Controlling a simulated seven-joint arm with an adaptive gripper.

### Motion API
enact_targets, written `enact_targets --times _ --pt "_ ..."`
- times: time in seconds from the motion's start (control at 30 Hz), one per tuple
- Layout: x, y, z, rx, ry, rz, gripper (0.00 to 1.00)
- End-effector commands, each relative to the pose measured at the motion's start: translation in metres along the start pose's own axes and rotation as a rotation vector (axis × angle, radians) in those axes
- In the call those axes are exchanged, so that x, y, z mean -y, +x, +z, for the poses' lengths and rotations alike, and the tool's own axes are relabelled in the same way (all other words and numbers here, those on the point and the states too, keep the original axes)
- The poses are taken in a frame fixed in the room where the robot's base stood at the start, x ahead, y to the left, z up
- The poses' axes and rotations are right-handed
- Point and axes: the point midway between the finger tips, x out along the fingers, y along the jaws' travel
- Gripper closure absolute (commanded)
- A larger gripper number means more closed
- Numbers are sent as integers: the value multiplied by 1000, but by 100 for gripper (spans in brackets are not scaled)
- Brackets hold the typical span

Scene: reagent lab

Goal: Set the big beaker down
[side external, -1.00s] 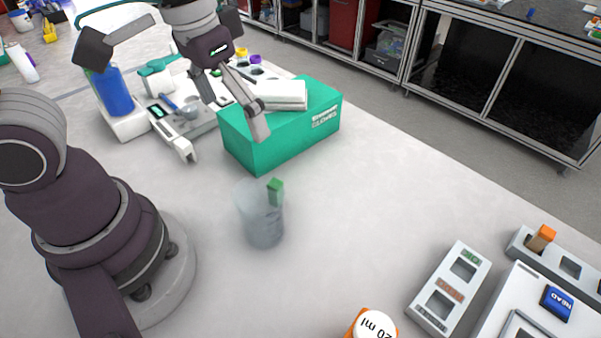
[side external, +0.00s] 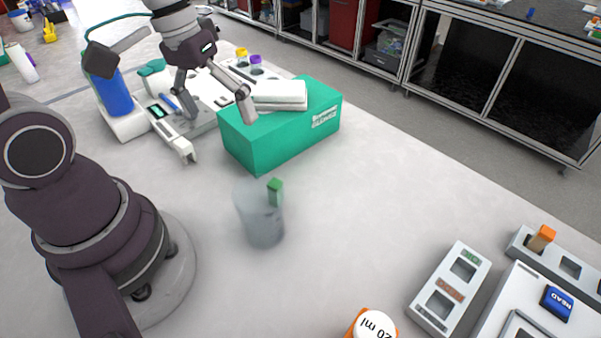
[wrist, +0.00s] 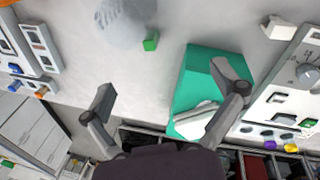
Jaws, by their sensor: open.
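The big beaker (side external: 259,218) stands upright on the white bench, clear and a little blurred, in front of the green glove box. In the wrist view the beaker (wrist: 126,20) shows at the top edge, partly cut off. A green block (side external: 275,192) shows at the beaker's right rim; in the wrist view the green block (wrist: 151,42) lies at the beaker's edge. My gripper (side external: 218,118) is open and empty, above the bench beyond the beaker and over the glove box's left end.
The green glove box (side external: 270,142) with white gloves on top stands near my gripper. A balance-like device (side external: 185,122) and a blue bottle (side external: 114,92) are behind left. A slotted rack (side external: 452,290) and orange-sided 20 ml container (side external: 374,325) are front right.

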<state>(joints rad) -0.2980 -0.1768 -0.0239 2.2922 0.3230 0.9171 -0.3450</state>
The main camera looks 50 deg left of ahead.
Motion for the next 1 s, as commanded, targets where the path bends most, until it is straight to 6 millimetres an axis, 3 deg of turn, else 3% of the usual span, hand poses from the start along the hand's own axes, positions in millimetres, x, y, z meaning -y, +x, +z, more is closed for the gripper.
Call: enact_targets --times 0.1,0.3,0.5,0.73,1.0 --pt "9 32 -2 227 -255 91 6" --pt "17 78 6 598 -695 328 6" --pt "17 104 19 942 -1068 638 6" --pt "11 110 27 1164 -1261 886 6" --pt "-18 115 31 1206 -1282 924 6"
